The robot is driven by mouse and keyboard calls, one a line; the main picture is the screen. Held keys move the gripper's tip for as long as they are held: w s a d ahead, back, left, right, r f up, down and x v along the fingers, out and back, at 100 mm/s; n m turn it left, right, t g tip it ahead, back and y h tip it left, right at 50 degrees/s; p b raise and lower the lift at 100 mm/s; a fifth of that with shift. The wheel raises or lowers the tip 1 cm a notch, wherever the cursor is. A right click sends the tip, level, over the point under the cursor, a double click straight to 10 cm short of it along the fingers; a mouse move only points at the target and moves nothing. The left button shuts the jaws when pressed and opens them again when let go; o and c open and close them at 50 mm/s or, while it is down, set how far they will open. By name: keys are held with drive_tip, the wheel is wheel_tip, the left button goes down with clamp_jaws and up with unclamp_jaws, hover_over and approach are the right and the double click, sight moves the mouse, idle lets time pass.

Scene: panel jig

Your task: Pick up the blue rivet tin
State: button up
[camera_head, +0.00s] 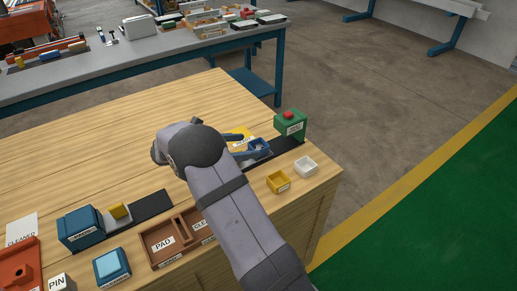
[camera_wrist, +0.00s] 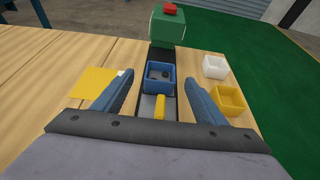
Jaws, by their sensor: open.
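The blue rivet tin (camera_wrist: 160,70) is a small open square box with dark contents. In the wrist view it sits upright on a dark strip, ahead of and between my fingertips, with a gap on each side. In the head view the tin (camera_head: 259,145) shows partly behind my gripper (camera_head: 250,147). My gripper (camera_wrist: 159,82) is open and empty, its blue fingers straddling the line to the tin. How far the fingertips are above the tin I cannot tell. A grey block with a yellow piece (camera_wrist: 160,106) is just on the near side of the tin.
A green box with a red button (camera_wrist: 167,26) stands beyond the tin. A white bin (camera_wrist: 215,67) and a yellow bin (camera_wrist: 229,98) stand to the right. A yellow sheet (camera_wrist: 94,83) lies left. Brown trays (camera_head: 162,243) and a blue box (camera_head: 81,228) are farther left on the bench.

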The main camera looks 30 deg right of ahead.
sight(264, 143)
drive_tip(key=shift+p+x, duration=0.6)
drive_tip(key=shift+x, duration=2.05)
drive_tip(key=shift+r, duration=0.1)
drive_tip(key=c, duration=1.3)
